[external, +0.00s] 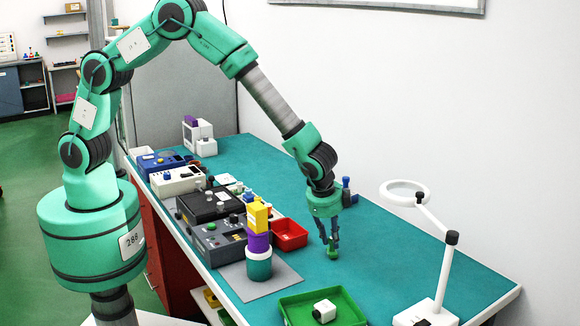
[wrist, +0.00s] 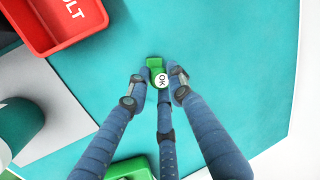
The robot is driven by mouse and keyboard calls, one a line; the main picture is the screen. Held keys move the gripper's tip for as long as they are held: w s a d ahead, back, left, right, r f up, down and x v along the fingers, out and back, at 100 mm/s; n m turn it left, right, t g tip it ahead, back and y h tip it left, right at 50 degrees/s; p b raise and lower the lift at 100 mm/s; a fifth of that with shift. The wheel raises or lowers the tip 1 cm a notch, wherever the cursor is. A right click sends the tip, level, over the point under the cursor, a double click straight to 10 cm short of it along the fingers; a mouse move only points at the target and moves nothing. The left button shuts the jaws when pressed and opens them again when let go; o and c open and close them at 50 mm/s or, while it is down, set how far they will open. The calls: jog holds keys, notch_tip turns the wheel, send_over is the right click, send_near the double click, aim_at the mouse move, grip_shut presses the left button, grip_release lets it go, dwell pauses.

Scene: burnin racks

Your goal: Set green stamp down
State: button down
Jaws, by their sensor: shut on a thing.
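The green stamp (wrist: 155,63) is between the fingertips of my gripper (wrist: 158,78) in the wrist view. A round white face reading "OK" shows on it. In the external view my gripper (external: 332,246) points down over the teal table, shut on the green stamp (external: 332,254). The stamp is low, at or just above the table surface; I cannot tell whether it touches.
A red bin (external: 289,235) stands left of my gripper, and a green tray (external: 290,313) lies in front with a white block (external: 324,311) in it. A stacked yellow and purple column (external: 258,241) and a white lamp (external: 440,270) stand nearby.

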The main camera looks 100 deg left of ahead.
jog(key=shift+f, duration=0.15)
jog(key=c, duration=1.5)
grip_release()
jog(key=shift+c, duration=0.2)
jog(key=p+v, duration=0.1)
jog(key=v, duration=1.1)
